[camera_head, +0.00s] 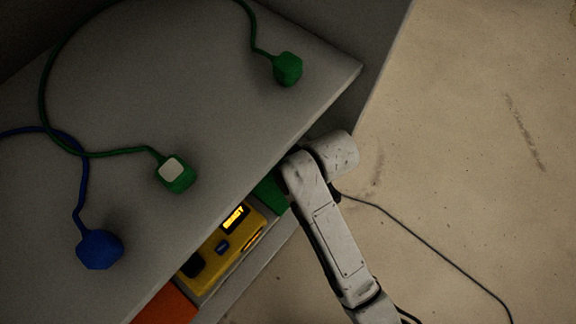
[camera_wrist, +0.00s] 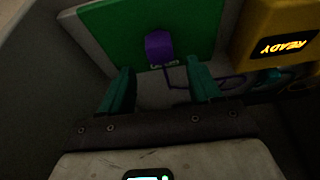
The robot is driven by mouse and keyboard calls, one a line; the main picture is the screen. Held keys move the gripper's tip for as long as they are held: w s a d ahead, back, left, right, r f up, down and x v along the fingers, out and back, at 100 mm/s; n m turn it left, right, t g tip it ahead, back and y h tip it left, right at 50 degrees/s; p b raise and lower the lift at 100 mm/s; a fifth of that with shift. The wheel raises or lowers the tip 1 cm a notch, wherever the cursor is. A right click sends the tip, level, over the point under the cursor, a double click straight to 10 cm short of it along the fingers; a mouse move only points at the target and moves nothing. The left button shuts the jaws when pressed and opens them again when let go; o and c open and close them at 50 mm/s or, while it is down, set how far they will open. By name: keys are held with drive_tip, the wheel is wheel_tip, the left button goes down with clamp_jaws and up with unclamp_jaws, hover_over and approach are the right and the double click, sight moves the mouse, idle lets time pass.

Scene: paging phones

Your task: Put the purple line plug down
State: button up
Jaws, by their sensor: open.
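The purple line plug (camera_wrist: 158,48) rests on a green pad (camera_wrist: 105,28) in the wrist view, near the pad's lower edge. A thin purple cord (camera_wrist: 182,88) runs from it to the right. My gripper (camera_wrist: 158,72) is open, its two teal fingers spread apart on either side below the plug. I see no finger touching the plug. In the head view, only a corner of the green pad (camera_head: 272,193) shows beside my arm. The plug and my gripper are hidden there.
A yellow phone (camera_head: 213,264) with a lit READY display stands beside the pad; it also shows in the wrist view (camera_wrist: 262,25). An orange pad (camera_head: 166,306) lies farther left. Above, a grey surface (camera_head: 215,110) bears green plugs (camera_head: 288,69) and a blue plug (camera_head: 100,249).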

drive_tip(key=p+v, duration=0.1)
drive_tip(key=v, duration=0.6)
drive_tip(key=shift+r, duration=0.3)
drive_tip(key=shift+s+d, duration=0.15)
drive_tip(key=s+d+f+m+h, duration=0.2)
drive_tip(key=s+d+m, duration=0.3)
drive_tip(key=s+d, duration=0.3)
drive_tip(key=s+d+f+m+g+h, duration=0.1)
drive_tip(key=s+d+m, duration=0.4)
drive_tip(key=d, duration=1.2)
drive_tip(key=s+f, duration=0.1)
drive_tip(key=s, duration=0.3)
drive_tip(key=shift+s+m+g+h, duration=0.3)
drive_tip(key=shift+m+h, duration=0.1)
drive_tip(key=shift+a, duration=0.15)
